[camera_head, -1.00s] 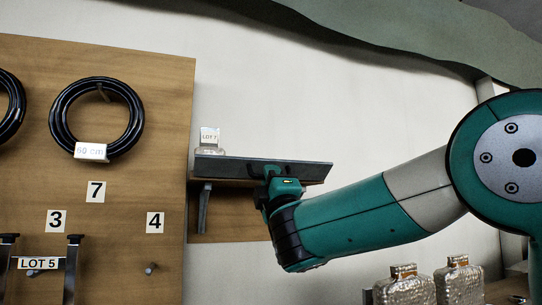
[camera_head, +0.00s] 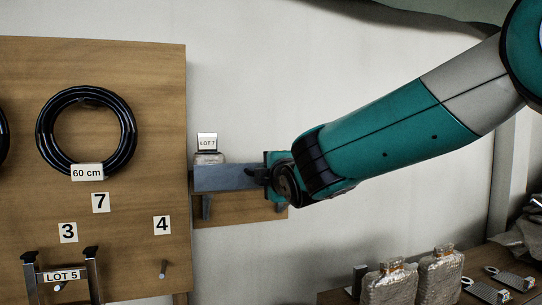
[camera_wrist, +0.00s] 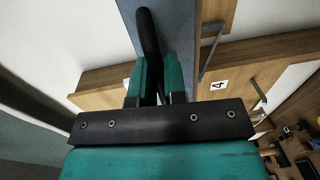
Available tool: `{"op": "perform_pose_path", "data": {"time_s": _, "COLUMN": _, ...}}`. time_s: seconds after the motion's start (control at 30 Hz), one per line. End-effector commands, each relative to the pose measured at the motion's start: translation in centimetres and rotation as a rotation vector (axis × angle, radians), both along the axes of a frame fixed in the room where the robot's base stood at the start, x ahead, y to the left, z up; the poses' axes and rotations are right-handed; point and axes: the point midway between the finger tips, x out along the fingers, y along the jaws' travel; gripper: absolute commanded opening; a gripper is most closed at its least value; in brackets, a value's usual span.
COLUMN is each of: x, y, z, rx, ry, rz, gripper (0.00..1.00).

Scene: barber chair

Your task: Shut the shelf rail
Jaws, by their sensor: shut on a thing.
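The shelf rail (camera_head: 225,177) is a blue-grey flat bar along the front of the small shelf right of the wooden board. It looks level and close to the shelf, its face toward the head camera. My gripper (camera_head: 266,175) is at its right end, which it partly hides. In the wrist view, my gripper (camera_wrist: 156,65) has its green fingers on either side of a black curved handle (camera_wrist: 148,32), shut on it. The rail (camera_wrist: 172,30) runs behind the handle there. Whether the rail is fully shut cannot be told.
A jar labelled LOT 7 (camera_head: 208,157) stands behind the rail. The wooden board (camera_head: 150,75) carries a coiled black hose (camera_head: 126,130) and pegs. Foil-wrapped bottles (camera_head: 388,283) stand on a bench at lower right. The wall above my arm is clear.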

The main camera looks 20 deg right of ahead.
Motion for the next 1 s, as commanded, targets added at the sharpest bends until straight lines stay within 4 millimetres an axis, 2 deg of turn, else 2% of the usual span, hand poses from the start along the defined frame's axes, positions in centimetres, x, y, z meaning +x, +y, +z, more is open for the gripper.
{"op": "perform_pose_path", "data": {"time_s": 0.03, "x": 0.14, "y": -0.02, "z": 0.71, "rx": 0.001, "ry": 0.021, "rz": -0.001, "gripper": 0.0}}
{"op": "perform_pose_path", "data": {"time_s": 0.3, "x": 0.46, "y": -0.04, "z": 0.54, "rx": 0.002, "ry": 0.093, "rz": -0.001, "gripper": 0.0}}
{"op": "perform_pose_path", "data": {"time_s": 0.77, "x": 0.54, "y": -0.03, "z": 0.46, "rx": 0.002, "ry": 0.103, "rz": -0.001, "gripper": 0.0}}
{"op": "perform_pose_path", "data": {"time_s": 0.8, "x": 0.54, "y": -0.03, "z": 0.46, "rx": 0.002, "ry": 0.103, "rz": -0.001, "gripper": 0.15}}
{"op": "perform_pose_path", "data": {"time_s": 0.9, "x": 0.53, "y": -0.03, "z": 0.46, "rx": 0.002, "ry": 0.103, "rz": -0.001, "gripper": 0.36}}
{"op": "perform_pose_path", "data": {"time_s": 1.0, "x": 0.52, "y": -0.03, "z": 0.43, "rx": 0.001, "ry": 0.104, "rz": -0.001, "gripper": 0.36}}
